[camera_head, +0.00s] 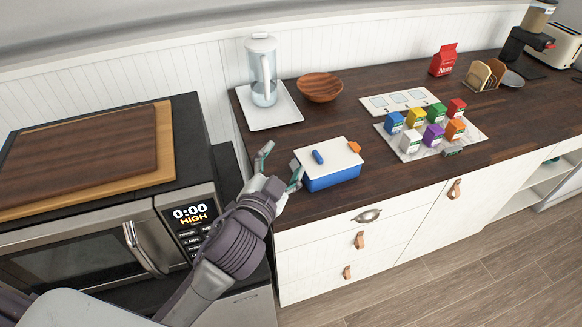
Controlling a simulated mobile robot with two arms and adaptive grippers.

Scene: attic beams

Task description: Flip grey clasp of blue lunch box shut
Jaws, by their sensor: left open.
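The blue lunch box (332,178) stands on the dark wooden counter near its front edge. Its cream lid (332,152) lies on top and has a blue handle (318,157). An orange clasp (354,147) shows at the lid's right end. I cannot make out a grey clasp; the box's left end is partly behind my left gripper (280,166). That gripper is open, its teal fingertips apart, with one finger close beside the box's left end. I cannot tell whether it touches. My right gripper is not in view.
A blender jug (263,75) on a white tray (270,108) and a wooden bowl (319,87) stand behind the box. Several coloured cartons stand on a board (467,146) to the right. A microwave (90,245) is at left. Some bare counter lies right of the box.

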